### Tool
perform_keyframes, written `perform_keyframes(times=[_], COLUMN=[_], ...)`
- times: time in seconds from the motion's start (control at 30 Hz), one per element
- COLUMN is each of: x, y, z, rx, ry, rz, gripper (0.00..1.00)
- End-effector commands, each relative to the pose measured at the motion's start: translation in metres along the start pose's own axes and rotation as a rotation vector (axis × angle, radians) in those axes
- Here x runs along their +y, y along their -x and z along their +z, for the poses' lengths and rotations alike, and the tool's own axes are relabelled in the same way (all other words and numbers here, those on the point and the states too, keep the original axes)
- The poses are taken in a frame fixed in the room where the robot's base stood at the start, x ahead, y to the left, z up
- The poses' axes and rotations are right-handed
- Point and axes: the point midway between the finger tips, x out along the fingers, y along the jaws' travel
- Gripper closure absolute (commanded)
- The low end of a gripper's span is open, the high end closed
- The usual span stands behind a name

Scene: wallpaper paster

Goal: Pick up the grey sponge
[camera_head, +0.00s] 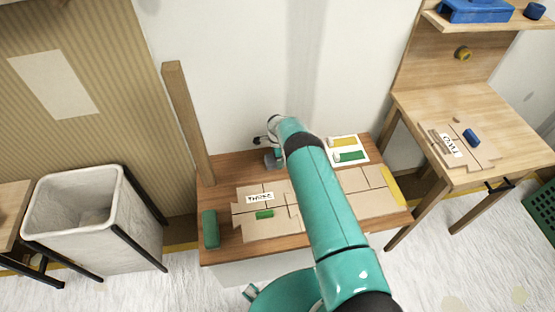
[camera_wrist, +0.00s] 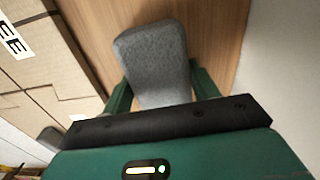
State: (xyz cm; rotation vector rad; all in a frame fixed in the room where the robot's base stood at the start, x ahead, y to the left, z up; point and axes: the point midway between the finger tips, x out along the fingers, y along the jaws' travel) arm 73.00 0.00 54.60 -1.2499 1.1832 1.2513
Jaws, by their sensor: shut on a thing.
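The grey sponge (camera_wrist: 153,58) is a rounded block in the middle of the wrist view, above the brown wooden table top. My gripper (camera_wrist: 162,90) has a green finger on each side of it and is shut on its near part. In the head view, the sponge (camera_head: 271,160) shows small at the back of the middle table, left of my teal arm. My gripper is partly hidden there by the arm. I cannot tell whether the sponge touches the table.
The wooden table (camera_head: 222,170) bears cardboard pieces (camera_head: 243,223), a green block (camera_head: 210,229) and a white card with rolls (camera_head: 346,150). A wooden post (camera_head: 188,120) stands at the left. A white bin (camera_head: 95,215) and a second table (camera_head: 480,110) flank it.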

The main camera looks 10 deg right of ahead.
Motion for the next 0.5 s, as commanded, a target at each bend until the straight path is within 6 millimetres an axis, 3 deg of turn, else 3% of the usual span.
perform_keyframes(times=[0.2, 0.5], x=[-0.001, 0.032], y=[0.029, 0.067], z=[0.0, 0.003], rx=[0.0, 0.0], ry=[0.001, 0.0], rz=[-0.004, -0.002], gripper=[0.63, 0.63])
